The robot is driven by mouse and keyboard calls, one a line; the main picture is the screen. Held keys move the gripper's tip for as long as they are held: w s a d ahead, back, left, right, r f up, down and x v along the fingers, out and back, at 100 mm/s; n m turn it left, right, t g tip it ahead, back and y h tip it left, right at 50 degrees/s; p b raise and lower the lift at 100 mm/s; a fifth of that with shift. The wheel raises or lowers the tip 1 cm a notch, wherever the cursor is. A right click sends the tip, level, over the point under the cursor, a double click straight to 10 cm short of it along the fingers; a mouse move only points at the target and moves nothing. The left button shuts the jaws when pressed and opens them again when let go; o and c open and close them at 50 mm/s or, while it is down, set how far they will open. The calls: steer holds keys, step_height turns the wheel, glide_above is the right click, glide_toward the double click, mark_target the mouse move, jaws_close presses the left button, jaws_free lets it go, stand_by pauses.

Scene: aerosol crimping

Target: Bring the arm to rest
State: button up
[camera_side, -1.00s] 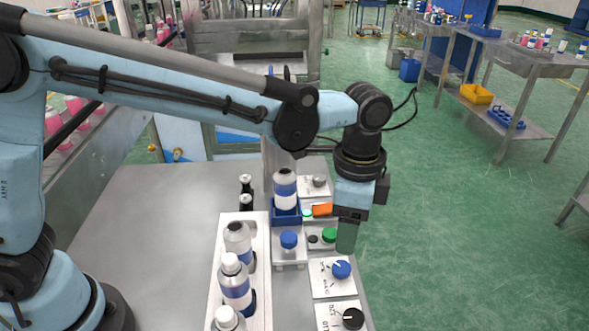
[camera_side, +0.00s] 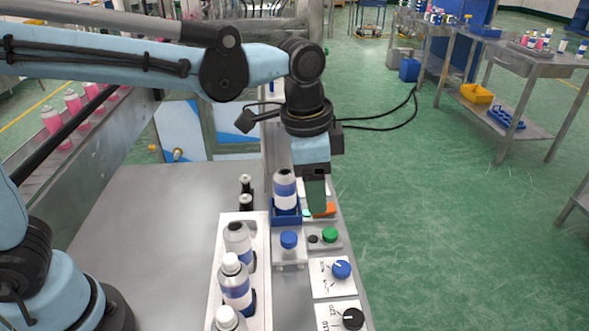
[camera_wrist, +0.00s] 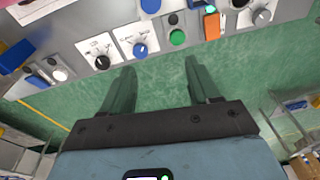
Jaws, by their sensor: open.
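My gripper (camera_side: 316,194) hangs pointing down at the right side of the work table, beside a can (camera_side: 284,190) that stands upright in a blue holder (camera_side: 286,216). In the wrist view my gripper (camera_wrist: 160,84) has its two green fingers spread apart with nothing between them. In the side view the fingers overlap each other and partly cover an orange block (camera_side: 325,209). I cannot tell from that view how far above the panel they are.
A white tray (camera_side: 262,235) holds several cans. A blue button (camera_side: 289,240), a green button (camera_side: 330,235), a blue knob (camera_side: 341,270) and a black knob (camera_side: 353,318) line the table's right edge. The table's left part (camera_side: 150,230) is clear.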

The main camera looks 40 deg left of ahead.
steer(key=s+a+f+n+t, duration=0.1)
steer(key=s+a+n+t, duration=0.2)
steer(key=a, duration=0.5)
steer(key=s+a+f+n+t, duration=0.1)
steer(key=s+a+n+t, duration=0.1)
steer(key=s+a+n, duration=0.3)
steer(key=a+n, duration=0.2)
steer(key=a, duration=0.2)
steer(key=shift+t+y, duration=0.3)
steer(key=shift+t, duration=0.1)
